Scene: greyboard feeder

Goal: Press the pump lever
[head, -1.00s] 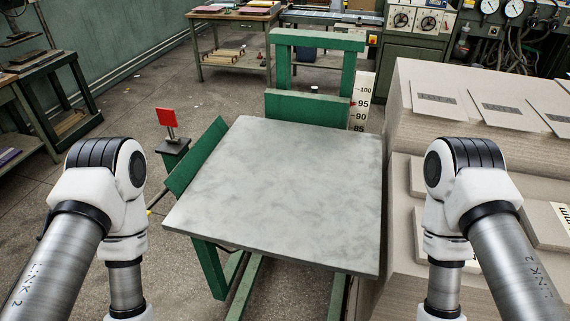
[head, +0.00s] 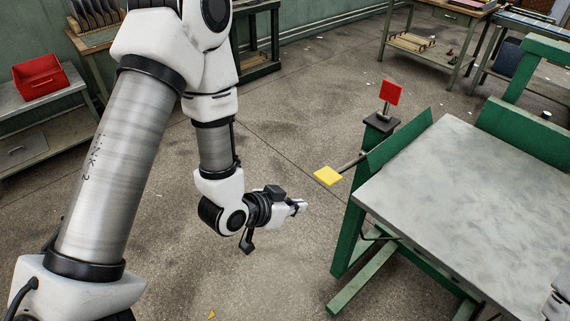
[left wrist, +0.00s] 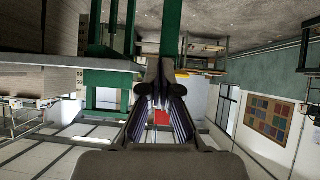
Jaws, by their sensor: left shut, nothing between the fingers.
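The pump lever is a rod with a flat yellow pad (head: 328,176) at its end, sticking out from the left side of the green-framed table. My left gripper (head: 302,207) is shut and empty. In the head view it appears below and left of the yellow pad, with a visible gap between them. In the left wrist view the closed fingers (left wrist: 160,82) fill the middle, and a thin yellow strip, perhaps the pad, shows just right of them. My right gripper is out of view.
A red square plate (head: 391,93) stands on a dark post beside the table. The grey tabletop (head: 455,190) is bare, with a green side board (head: 395,141). A red bin (head: 40,82) sits on a bench at the far left. The floor left of the lever is open.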

